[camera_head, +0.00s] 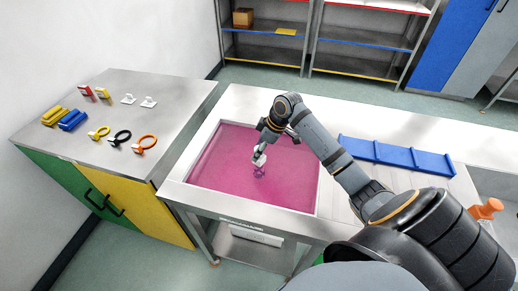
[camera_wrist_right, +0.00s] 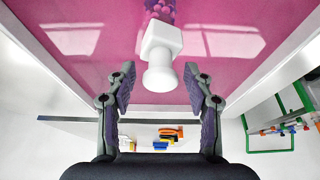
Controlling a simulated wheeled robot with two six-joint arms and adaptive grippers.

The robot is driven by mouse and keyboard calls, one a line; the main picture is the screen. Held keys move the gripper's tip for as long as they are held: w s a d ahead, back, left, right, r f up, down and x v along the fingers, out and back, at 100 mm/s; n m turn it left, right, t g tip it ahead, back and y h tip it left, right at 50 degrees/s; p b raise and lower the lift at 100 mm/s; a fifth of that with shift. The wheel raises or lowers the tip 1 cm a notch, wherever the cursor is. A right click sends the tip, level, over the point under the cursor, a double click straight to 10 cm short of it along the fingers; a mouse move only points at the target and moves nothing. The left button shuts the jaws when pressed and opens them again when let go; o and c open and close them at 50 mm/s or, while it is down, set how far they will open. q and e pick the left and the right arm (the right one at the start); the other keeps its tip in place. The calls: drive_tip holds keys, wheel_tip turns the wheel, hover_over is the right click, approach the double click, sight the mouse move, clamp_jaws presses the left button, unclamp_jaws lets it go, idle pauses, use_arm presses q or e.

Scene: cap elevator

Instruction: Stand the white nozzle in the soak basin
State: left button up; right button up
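The soak basin (camera_head: 220,165) is a wide, rectangular tub of pink liquid in the white bench. A white nozzle (camera_head: 259,161) shows over the basin, just at my right gripper's fingertips in the head view. In the right wrist view the white nozzle (camera_wrist_right: 161,52) has a square block and a rounder end towards me. My right gripper (camera_wrist_right: 160,72) is open, with a gap between each finger and the nozzle. A small purple thing (camera_wrist_right: 161,10) shows just beyond the nozzle; I cannot tell whether they touch. My left gripper is not in view.
A steel-topped cabinet (camera_head: 171,100) at the left carries yellow and blue blocks, several coloured rings and two small white pieces (camera_head: 128,99). A blue divided tray (camera_head: 390,155) lies right of the basin. The basin's left part is clear.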

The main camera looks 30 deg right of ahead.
drive_tip(key=shift+r, duration=0.2)
use_arm(q)
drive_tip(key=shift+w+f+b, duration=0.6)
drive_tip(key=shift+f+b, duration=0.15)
drive_tip(key=shift+b, duration=0.1)
use_arm(e)
drive_tip(key=v, duration=1.1)
drive_tip(key=shift+s+d+r, duration=0.15)
drive_tip(key=shift+d+r, duration=0.05)
drive_tip(key=shift+r, duration=0.15)
